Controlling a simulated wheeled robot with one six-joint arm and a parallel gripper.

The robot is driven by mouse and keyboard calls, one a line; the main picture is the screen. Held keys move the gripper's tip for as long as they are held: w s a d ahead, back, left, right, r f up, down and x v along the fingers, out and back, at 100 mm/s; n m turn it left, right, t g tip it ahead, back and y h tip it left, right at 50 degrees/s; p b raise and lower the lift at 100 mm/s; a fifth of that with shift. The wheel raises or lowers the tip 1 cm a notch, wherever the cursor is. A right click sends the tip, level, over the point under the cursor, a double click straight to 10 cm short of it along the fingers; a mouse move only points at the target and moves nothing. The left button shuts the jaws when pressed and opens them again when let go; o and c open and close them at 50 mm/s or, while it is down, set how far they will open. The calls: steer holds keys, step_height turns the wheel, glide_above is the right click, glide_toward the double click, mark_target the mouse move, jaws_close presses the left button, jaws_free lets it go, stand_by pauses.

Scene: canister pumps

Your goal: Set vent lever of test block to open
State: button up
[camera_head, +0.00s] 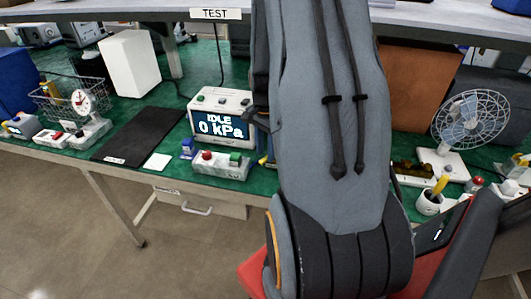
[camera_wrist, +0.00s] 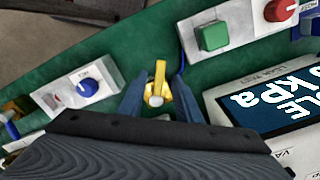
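A yellow lever (camera_wrist: 159,76) on a small yellow fitting with a pale round cap shows in the wrist view. I take it for the vent lever; no label on it is readable. My gripper (camera_wrist: 160,98) has its two dark blue fingers on either side of the fitting, apart, with the lever standing between them. I see no clear contact. The body of the test block under the lever is mostly hidden by my gripper. In the head view my arm covers most of this spot. The pressure display unit (camera_head: 221,115) beside it reads "IDLE 0 kPa"; it also shows in the wrist view (camera_wrist: 270,105).
A box with red and green buttons (camera_head: 220,166) stands near the front edge. In the wrist view a pale box with a blue knob (camera_wrist: 80,89) lies left of my fingers. A black mat (camera_head: 137,135), a wire basket (camera_head: 72,100) and a fan (camera_head: 468,122) stand farther off.

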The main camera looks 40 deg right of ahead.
mark_target(266, 157)
step_height(266, 157, up, 7)
steer(key=b, duration=0.1)
steer(key=shift+f, duration=0.2)
stand_by(0.5)
steer(key=s+a+r+n, duration=0.2)
steer(key=a+n, duration=0.6)
steer(key=a, duration=0.5)
steer(key=s+a+r+n+t, duration=0.1)
steer(key=s+a+n, duration=0.3)
steer(key=a+n, duration=0.5)
steer(key=a+r, duration=0.1)
steer(key=a, duration=0.3)
